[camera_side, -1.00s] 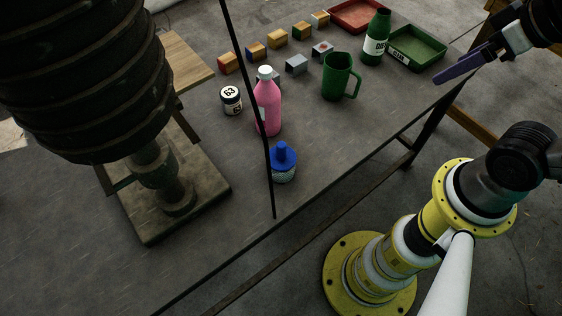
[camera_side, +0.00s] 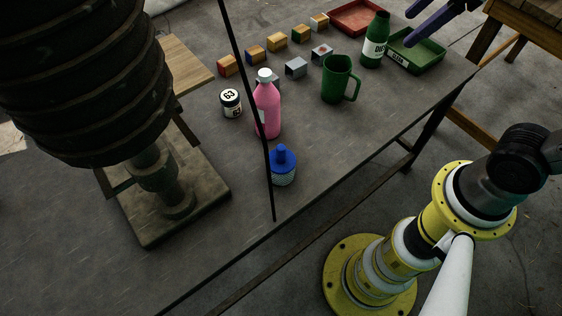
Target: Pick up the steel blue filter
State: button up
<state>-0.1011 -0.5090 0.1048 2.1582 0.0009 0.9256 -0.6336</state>
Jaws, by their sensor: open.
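A blue item with a narrow raised top and a pale patterned lower body (camera_side: 283,168) stands upright near the table's front edge, partly behind a thin dark pole. It is the only item on the table that looks like the steel blue filter. My gripper (camera_side: 410,28), with dark purple-blue fingers, is at the top right, far from the filter. Its fingers are spread with nothing between them, and it appears above the green tray.
A pink bottle (camera_side: 267,108) stands just behind the filter, and a small labelled jar (camera_side: 231,102) left of it. A green mug (camera_side: 337,80), green bottle (camera_side: 375,42), green tray (camera_side: 432,64), red tray (camera_side: 375,16) and several small blocks stand farther back. A large ribbed machine (camera_side: 80,80) fills the left.

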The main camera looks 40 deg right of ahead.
jog(key=w+a+f+n+g, duration=0.1)
jog(key=w+a+f+n, duration=0.1)
jog(key=w+a+n, duration=0.3)
jog(key=n+g, duration=0.4)
jog(key=n, duration=0.1)
send_over(281, 147)
jog(key=a, duration=0.1)
notch_tip(281, 147, down, 16)
jog(key=shift+h, duration=0.3)
notch_tip(281, 147, down, 8)
jog(key=shift+w+r, duration=0.1)
jog(key=shift+d+f, duration=0.25)
jog(key=shift+f, duration=1.1)
jog(key=shift+d+f, duration=0.25)
jog(key=shift+f, duration=1.05)
grip_shut()
